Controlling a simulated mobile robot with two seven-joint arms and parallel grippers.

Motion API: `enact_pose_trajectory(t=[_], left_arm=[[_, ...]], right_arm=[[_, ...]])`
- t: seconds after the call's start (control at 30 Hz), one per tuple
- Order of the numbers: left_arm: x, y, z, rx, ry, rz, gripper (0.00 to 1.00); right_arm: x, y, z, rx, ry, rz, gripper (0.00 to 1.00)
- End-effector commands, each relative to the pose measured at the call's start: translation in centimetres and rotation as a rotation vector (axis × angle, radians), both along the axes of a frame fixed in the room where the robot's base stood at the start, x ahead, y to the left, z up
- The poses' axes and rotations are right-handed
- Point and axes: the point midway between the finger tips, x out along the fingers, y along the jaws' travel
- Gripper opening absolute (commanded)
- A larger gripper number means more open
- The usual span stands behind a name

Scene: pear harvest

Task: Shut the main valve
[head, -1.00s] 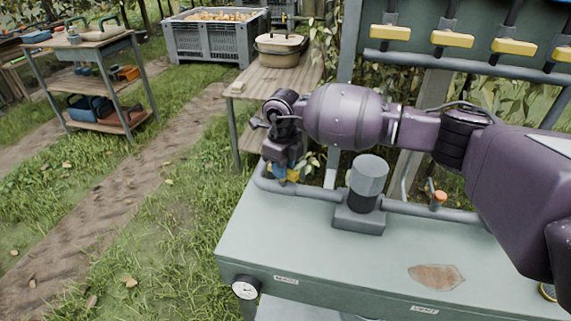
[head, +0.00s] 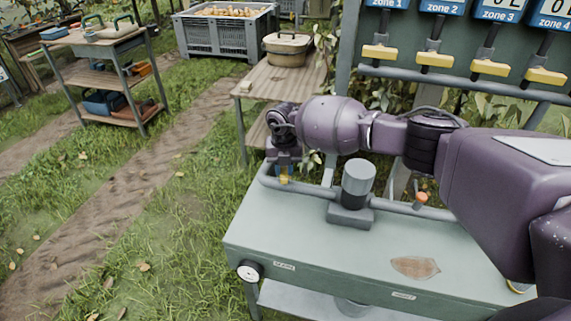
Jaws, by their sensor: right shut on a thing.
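The main valve appears to be at the left end of the grey pipe (head: 312,190) on the green bench. Only a small yellow piece of its handle (head: 284,177) shows below my fingers. My right gripper (head: 284,165) reaches in from the right, points down and is shut on this handle. The wrist and fingers hide most of the valve, so its exact angle is hard to tell. My left gripper is not in view.
The bench (head: 320,250) carries a grey filter-like cylinder (head: 357,180) and an orange-topped fitting (head: 421,198). Yellow zone levers (head: 436,60) hang on the panel behind. A wooden table (head: 280,85) stands behind. Grass is clear at left.

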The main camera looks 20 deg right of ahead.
Motion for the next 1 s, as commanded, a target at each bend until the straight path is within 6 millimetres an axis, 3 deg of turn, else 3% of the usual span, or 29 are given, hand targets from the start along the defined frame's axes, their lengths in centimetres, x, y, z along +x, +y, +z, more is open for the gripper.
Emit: enact_pose_trajectory(t=[0.4, 1.0], left_arm=[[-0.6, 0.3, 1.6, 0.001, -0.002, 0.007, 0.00], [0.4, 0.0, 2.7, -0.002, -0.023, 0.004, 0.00]], right_arm=[[0.0, 0.0, 0.3, 0.001, -0.001, -0.243, 0.00], [0.0, 0.0, 0.1, 0.001, 0.000, -0.302, 0.00]])
